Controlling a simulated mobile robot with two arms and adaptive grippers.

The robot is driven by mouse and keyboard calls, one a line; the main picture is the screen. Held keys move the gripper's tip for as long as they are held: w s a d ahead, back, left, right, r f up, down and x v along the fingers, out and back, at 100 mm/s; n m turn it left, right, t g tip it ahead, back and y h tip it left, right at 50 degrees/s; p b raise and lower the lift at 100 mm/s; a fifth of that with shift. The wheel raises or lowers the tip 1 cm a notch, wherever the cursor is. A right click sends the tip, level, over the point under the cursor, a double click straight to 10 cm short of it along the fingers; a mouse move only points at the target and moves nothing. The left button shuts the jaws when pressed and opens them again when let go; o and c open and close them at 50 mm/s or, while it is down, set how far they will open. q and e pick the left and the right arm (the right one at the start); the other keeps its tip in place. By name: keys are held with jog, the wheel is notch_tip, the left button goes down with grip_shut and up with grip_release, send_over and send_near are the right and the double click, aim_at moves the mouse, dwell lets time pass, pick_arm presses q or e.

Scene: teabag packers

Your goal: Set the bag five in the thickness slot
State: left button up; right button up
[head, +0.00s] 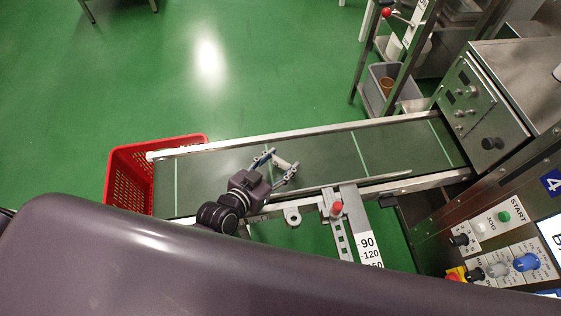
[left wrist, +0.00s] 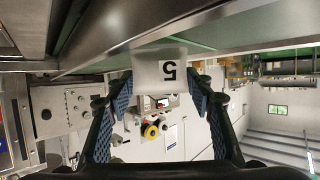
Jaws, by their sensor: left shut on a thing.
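Bag five (left wrist: 160,68) is a small white packet with a black 5, which looks upside down in the left wrist view. In the head view the bag (head: 283,163) shows as a small pale piece between the fingers, over the conveyor. My left gripper (head: 279,161) is shut on it, with one blue-padded finger at each side. The fingers also show in the left wrist view (left wrist: 162,84). The thickness slot cannot be made out for sure; a metal bracket (head: 350,209) with a red knob and a number scale stands at the conveyor's near side. My right gripper is not in view.
The dark conveyor belt (head: 354,163) has metal rails and pale cross lines. A red crate (head: 125,186) stands at its left end. A steel machine box (head: 487,112) is at its right end. A control panel (head: 499,244) is at the lower right. Green floor lies open behind.

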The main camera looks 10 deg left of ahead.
aim_at(280, 160)
pick_arm(q)
notch_tip(280, 160, up, 20)
jog(key=p, duration=0.2)
jog(key=shift+f+p, duration=0.15)
jog(key=shift+p, duration=0.25)
jog(key=shift+f, duration=0.1)
jog(key=s+a+r+m+g+h, duration=0.4)
jog(key=s+a+r+m+h, duration=0.2)
jog(key=a+r, duration=0.3)
jog(key=shift+a+r, duration=0.25)
jog(key=shift+r, duration=0.05)
jog(key=shift+s+g, duration=0.1)
jog(key=shift+g, duration=0.3)
dwell(0.6)
